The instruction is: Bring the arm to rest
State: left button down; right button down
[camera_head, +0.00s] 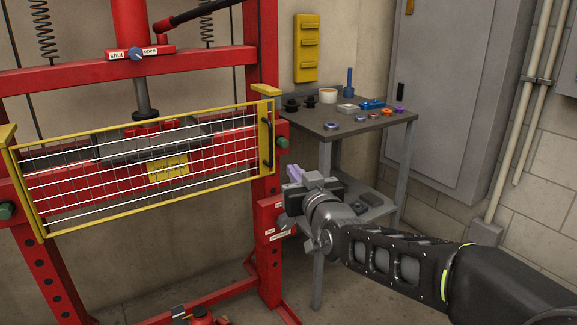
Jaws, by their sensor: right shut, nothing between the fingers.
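My right gripper (295,176) is in the middle of the head view, on the arm (400,262) that comes in from the lower right. Its fingers are shut and hold nothing. It is in front of the gap between the red press frame (262,60) and the small table (350,128), below the tabletop level in the picture. Whether it touches the frame I cannot tell. My left gripper is not in view.
A yellow-framed mesh guard (268,105) with a black handle spans the press. A grey cabinet (450,90) stands behind at right.

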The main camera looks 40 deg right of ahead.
jog(key=shift+s, duration=0.2)
dwell(0.5)
jog(key=a+f+g+y, duration=0.2)
jog(key=a+f, duration=0.3)
jog(key=f, duration=0.7)
jog(key=a+f+g+y, duration=0.25)
jog(key=a+f, duration=0.35)
jog(key=f, duration=0.6)
jog(key=a+f+g+y, duration=0.25)
jog(key=a+f, duration=0.25)
jog(key=f, duration=0.7)
jog(key=s+a+f+n+g+y, duration=0.1)
jog(key=s+a+f+g, duration=0.3)
jog(key=s+a+f, duration=0.6)
jog(key=s+a+f+n+g+y, duration=0.15)
jog(key=s+a+f+g, duration=0.25)
jog(key=s+a+f, duration=0.6)
jog(key=s+r+p, duration=0.2)
jog(key=r+p, duration=1)
jog(key=p, duration=0.1)
jog(key=s+r+g+p, duration=0.1)
jog(key=s+r+p, duration=0.2)
jog(key=r+p, duration=0.9)
jog(key=shift+r+p, duration=0.25)
jog(key=shift+p, duration=0.35)
